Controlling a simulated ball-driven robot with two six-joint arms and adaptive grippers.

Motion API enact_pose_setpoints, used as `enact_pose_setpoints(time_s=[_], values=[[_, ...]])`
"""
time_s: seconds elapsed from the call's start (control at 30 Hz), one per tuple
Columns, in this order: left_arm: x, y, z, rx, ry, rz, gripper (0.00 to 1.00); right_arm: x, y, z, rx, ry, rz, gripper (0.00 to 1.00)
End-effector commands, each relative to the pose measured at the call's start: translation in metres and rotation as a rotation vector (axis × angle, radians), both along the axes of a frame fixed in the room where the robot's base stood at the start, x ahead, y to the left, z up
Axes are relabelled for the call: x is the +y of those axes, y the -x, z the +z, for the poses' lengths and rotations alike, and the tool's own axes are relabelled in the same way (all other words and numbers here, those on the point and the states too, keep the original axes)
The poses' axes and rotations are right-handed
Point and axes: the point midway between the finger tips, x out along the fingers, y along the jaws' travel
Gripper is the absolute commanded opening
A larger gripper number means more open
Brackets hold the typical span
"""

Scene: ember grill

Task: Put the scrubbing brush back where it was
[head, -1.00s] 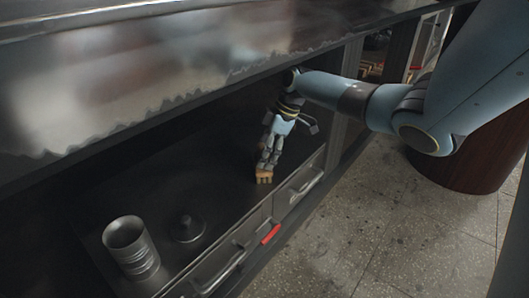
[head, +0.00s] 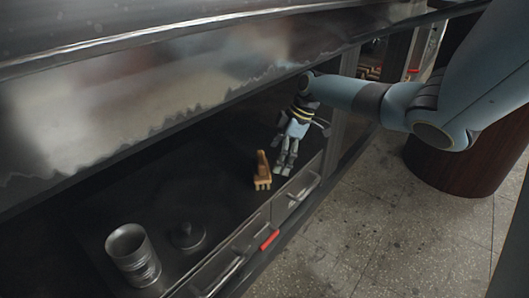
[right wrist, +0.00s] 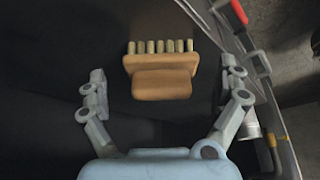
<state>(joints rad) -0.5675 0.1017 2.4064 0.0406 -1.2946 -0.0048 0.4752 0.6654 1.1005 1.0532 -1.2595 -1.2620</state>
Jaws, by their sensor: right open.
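The scrubbing brush (head: 262,171) has a tan wooden body and stands on the dark shelf under the grill hood. In the right wrist view the brush (right wrist: 161,72) shows its pale bristle tufts along the far edge, and it lies ahead of and between the spread fingers. My right gripper (head: 284,168) is open and empty, just right of the brush in the head view. Its two fingers also show wide apart in the right wrist view (right wrist: 163,90). No contact with the brush is visible. My left gripper is not in view.
A ribbed metal cup (head: 133,256) and a dark lidded piece (head: 188,236) stand on the shelf at lower left. Drawer fronts with handles and a red bar (head: 269,240) line the front edge. The grill hood (head: 150,85) overhangs the shelf.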

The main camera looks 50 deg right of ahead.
Motion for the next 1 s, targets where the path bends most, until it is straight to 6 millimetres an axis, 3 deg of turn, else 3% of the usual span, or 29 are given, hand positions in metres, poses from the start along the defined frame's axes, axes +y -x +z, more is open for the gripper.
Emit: enact_pose_setpoints(time_s=[0.1,0.3,0.43,0.53,0.67,0.8,0.9,1.0], values=[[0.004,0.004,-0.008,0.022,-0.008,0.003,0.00,-0.025,0.019,0.004,-0.002,0.002,-0.002,1.00],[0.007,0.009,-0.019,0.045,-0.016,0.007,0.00,-0.053,0.042,0.002,-0.002,0.000,-0.002,1.00],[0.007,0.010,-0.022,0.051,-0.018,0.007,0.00,-0.061,0.050,0.000,-0.001,-0.002,0.000,1.00],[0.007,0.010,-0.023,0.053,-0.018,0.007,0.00,-0.049,0.061,-0.012,0.027,0.000,0.006,1.00],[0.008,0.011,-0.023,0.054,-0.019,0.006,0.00,0.015,0.101,-0.051,0.130,0.015,0.002,1.00],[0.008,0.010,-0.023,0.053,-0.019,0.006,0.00,0.120,0.178,-0.083,0.236,0.065,-0.092,1.00],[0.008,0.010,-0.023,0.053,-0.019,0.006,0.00,0.179,0.228,-0.074,0.251,0.098,-0.241,1.00],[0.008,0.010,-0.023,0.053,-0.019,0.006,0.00,0.214,0.262,-0.046,0.231,0.118,-0.429,1.00]])
